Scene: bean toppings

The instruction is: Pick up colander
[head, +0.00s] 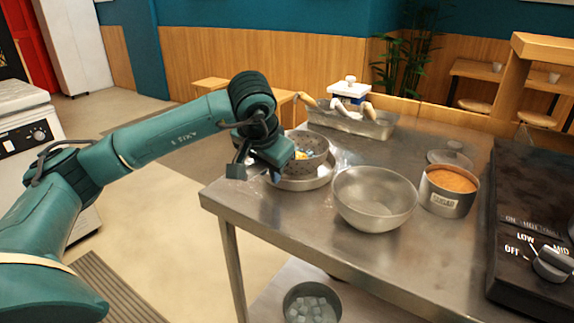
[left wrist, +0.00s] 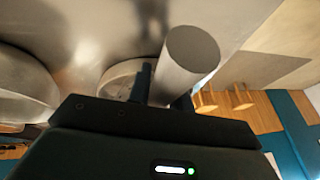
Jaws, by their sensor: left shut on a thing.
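The colander (head: 317,146) is a grey perforated bowl at the left end of the metal table. Something yellow and blue shows inside it. It sits in or just over a shallow metal pan (head: 309,183); the exact contact is hidden. My left gripper (head: 270,172) is at the colander's left side, shut on it, with the grip partly hidden by the gripper body. In the left wrist view a grey cylindrical part (left wrist: 187,62) lies at the fingers (left wrist: 160,92), with a round metal rim behind. My right gripper is not in view.
A metal bowl (head: 374,201) stands right of the pan, then a sugar canister (head: 447,200) and a glass lid (head: 450,157). A metal tray (head: 352,125) is behind. A black stove (head: 535,220) is at right. A pot of ice cubes (head: 312,302) is on the lower shelf.

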